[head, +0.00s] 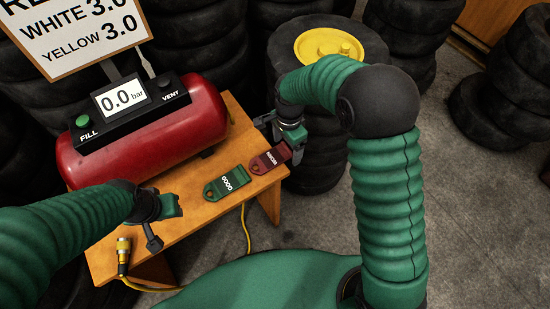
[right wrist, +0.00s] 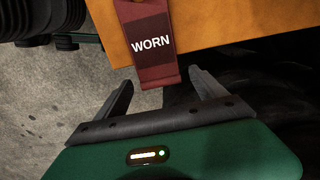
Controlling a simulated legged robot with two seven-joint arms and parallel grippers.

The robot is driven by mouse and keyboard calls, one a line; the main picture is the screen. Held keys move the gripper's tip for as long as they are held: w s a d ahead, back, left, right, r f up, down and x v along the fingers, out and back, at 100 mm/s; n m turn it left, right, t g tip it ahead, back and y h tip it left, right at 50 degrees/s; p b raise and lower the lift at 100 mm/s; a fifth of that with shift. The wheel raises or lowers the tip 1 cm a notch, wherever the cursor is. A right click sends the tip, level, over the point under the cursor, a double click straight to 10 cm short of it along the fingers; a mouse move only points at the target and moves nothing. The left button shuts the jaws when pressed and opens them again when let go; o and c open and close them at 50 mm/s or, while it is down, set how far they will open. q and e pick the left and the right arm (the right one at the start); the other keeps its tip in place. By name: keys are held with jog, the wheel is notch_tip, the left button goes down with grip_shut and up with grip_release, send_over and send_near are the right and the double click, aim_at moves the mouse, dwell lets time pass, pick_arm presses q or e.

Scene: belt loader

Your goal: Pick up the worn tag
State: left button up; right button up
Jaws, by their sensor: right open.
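The worn tag (head: 268,161) is a dark red strip lying on the wooden table at its right edge. In the right wrist view the worn tag (right wrist: 152,43) shows "WORN" in white, and its near end hangs past the table edge. My right gripper (head: 290,138) is open at that end. In the right wrist view the right gripper's fingertips (right wrist: 161,78) stand apart on either side of the tag's end, not closed on it. My left gripper (head: 160,222) is over the table's left part; its jaw opening is unclear.
A green "GOOD" tag (head: 227,182) lies just left of the worn tag. A red tank (head: 140,135) with a gauge panel fills the back of the table (head: 190,221). A yellow hose fitting (head: 123,251) is at the front left. Stacked tyres (head: 485,115) stand around.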

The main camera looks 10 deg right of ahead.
jog(key=shift+a+r, duration=0.15)
jog(key=shift+a, duration=0.15)
jog(key=c, duration=1.4)
jog(key=shift+r, duration=0.1)
